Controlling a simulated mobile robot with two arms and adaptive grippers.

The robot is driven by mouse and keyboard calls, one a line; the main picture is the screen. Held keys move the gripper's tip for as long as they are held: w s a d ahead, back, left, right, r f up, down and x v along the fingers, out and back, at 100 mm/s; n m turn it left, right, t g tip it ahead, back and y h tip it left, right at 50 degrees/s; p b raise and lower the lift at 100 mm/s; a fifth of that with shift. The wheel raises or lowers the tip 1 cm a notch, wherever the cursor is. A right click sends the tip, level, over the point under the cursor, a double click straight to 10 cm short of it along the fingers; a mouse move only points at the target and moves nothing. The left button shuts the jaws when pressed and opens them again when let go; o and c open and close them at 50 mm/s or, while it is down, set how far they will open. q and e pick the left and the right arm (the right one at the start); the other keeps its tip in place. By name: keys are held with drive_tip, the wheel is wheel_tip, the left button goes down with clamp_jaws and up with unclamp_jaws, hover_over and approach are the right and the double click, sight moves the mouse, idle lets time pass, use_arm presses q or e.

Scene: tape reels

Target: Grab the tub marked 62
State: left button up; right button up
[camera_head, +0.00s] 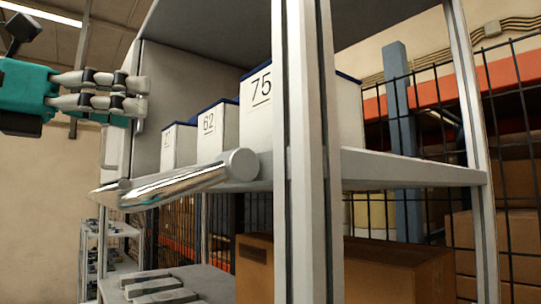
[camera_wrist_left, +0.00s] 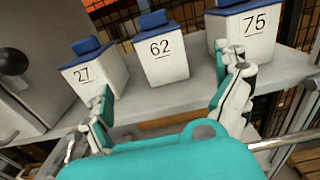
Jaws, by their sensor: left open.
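The tub marked 62 (camera_head: 211,136) is white with a blue lid and stands on the shelf between two similar tubs. In the left wrist view the tub marked 62 (camera_wrist_left: 163,58) is upright, ahead of my left gripper and between its spread fingers. My left gripper (camera_wrist_left: 170,97) is open and empty, apart from the tub. In the head view my left gripper (camera_head: 143,94) is at the upper left, outside the shelf front. My right gripper does not show.
The tub marked 27 (camera_wrist_left: 94,77) is on the left and the tub marked 75 (camera_wrist_left: 246,32) on the right. A metal bar (camera_head: 190,178) runs along the shelf front. A shelf post (camera_head: 307,150) stands near tub 75. A cardboard box (camera_head: 375,275) sits below.

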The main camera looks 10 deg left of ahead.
sight(208, 129)
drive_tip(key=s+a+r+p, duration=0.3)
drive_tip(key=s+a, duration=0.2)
use_arm(q)
drive_tip(key=x, duration=0.8)
drive_tip(key=shift+w+d+r+p, duration=0.2)
drive_tip(key=shift+w+p, duration=0.05)
drive_tip(key=shift+p, duration=0.15)
drive_tip(key=shift+w+d+f+p, duration=0.1)
drive_tip(key=shift+w+d+p, duration=0.3)
drive_tip(key=shift+w+d, duration=0.1)
drive_tip(key=p+x, duration=0.2)
drive_tip(key=x, duration=0.1)
drive_tip(key=p+x, duration=0.1)
drive_tip(key=shift+w+d+f, duration=0.1)
drive_tip(key=shift+f, duration=0.2)
drive_tip(key=shift+w+d+f, duration=0.15)
drive_tip(key=shift+w+d, duration=0.05)
drive_tip(key=shift+d, duration=0.05)
drive_tip(key=shift+s+a, duration=0.15)
drive_tip(key=shift+a, duration=0.05)
drive_tip(key=shift+c, duration=1.8)
drive_tip(key=c, duration=0.6)
drive_tip(key=shift+c, duration=0.4)
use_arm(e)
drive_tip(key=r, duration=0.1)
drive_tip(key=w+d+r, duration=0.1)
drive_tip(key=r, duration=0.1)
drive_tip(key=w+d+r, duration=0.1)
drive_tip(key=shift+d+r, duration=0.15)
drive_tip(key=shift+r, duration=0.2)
